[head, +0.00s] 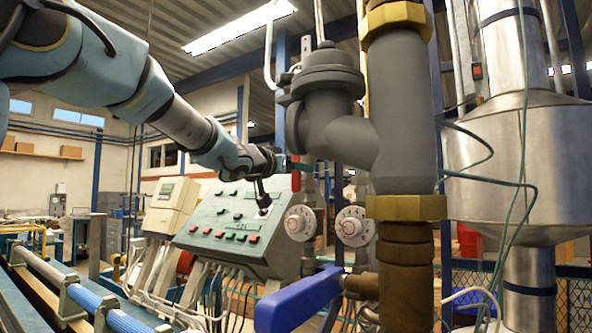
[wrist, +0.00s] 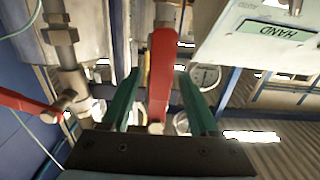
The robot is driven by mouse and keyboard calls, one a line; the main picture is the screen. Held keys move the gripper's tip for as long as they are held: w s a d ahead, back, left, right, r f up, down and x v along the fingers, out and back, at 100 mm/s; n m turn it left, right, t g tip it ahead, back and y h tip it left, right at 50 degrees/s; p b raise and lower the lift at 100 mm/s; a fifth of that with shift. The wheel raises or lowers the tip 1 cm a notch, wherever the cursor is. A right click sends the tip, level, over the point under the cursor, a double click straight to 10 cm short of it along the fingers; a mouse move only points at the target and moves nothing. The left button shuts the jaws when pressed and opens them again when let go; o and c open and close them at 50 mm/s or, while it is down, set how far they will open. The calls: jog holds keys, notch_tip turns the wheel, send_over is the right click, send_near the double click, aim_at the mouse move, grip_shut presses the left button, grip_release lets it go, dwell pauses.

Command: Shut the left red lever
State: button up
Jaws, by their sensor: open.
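A red lever (wrist: 161,75) stands lengthwise in the middle of the wrist view, between the two green fingers of my gripper (wrist: 158,82). The fingers are apart, one on each side of it, and I cannot tell whether either touches it. A second red lever (wrist: 25,101) reaches in from the left edge of the wrist view, on a metal valve fitting, clear of the fingers. In the head view my gripper (head: 290,164) is beside the grey pipe body, at a small red lever (head: 296,181) that is partly hidden.
A thick grey pipe with brass collars (head: 405,207) stands close on the right of my gripper. A large blue lever (head: 298,302) juts out below. Two round dials (head: 300,223) and a green control panel (head: 237,230) are nearby. A box marked HAND (wrist: 270,35) shows in the wrist view.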

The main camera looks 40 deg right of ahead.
grip_shut()
dwell(0.4)
dwell(0.9)
